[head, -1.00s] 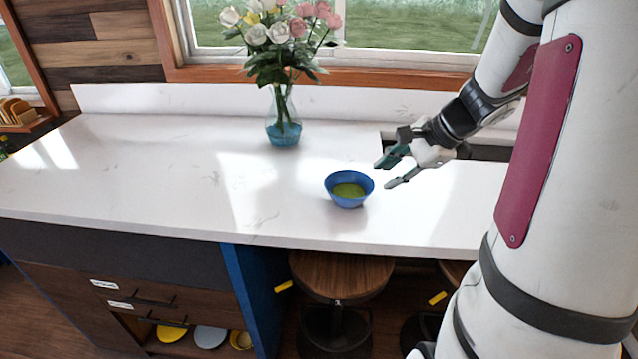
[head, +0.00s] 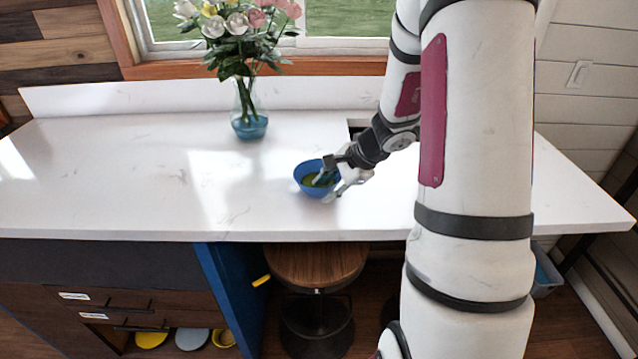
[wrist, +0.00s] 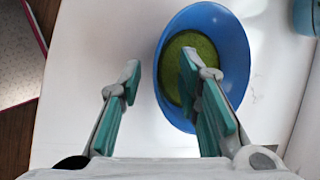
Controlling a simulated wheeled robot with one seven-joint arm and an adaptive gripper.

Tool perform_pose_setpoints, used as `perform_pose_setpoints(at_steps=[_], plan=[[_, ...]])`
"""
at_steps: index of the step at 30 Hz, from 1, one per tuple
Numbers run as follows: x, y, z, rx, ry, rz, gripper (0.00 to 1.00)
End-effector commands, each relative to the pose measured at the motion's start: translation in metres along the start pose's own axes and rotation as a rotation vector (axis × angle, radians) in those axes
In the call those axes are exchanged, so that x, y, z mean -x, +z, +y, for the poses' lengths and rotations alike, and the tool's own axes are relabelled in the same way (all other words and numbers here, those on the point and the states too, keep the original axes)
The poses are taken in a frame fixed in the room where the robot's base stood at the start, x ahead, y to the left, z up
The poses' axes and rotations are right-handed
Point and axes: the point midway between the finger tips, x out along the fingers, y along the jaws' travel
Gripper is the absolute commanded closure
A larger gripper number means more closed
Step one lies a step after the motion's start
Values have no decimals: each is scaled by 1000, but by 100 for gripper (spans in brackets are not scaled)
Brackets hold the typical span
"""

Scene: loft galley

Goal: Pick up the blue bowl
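The blue bowl (head: 304,186) stands upright on the white counter in the head view, with something green in its bottom. In the wrist view the bowl (wrist: 238,52) lies ahead, right of centre. My gripper (head: 327,186) is at the bowl's right side in the head view. In the wrist view my gripper (wrist: 160,78) is open, its two teal-padded fingers spread. One finger overlaps the bowl's inside and the other is outside its left edge, so the near-left rim lies between them. I cannot tell whether either finger touches the bowl.
A glass vase (head: 248,122) of flowers stands behind the bowl to the left. The white counter (head: 110,185) is clear on the left. A wooden stool (head: 316,266) stands below the front edge. A dark opening is partly hidden behind my arm.

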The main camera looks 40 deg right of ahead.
Motion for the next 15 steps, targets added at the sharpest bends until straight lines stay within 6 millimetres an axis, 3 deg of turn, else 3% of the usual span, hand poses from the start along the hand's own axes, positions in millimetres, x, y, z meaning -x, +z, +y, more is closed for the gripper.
perform_pose_setpoints(at_steps=[9, 10, 14, 15], plan=[[-8, 0, 0, 0, 0, 0, 69], [-8, 0, 0, 0, 0, 0, 71], [-8, 0, 0, 0, 0, 0, 100], [-8, 0, 0, 0, 0, 0, 100]])
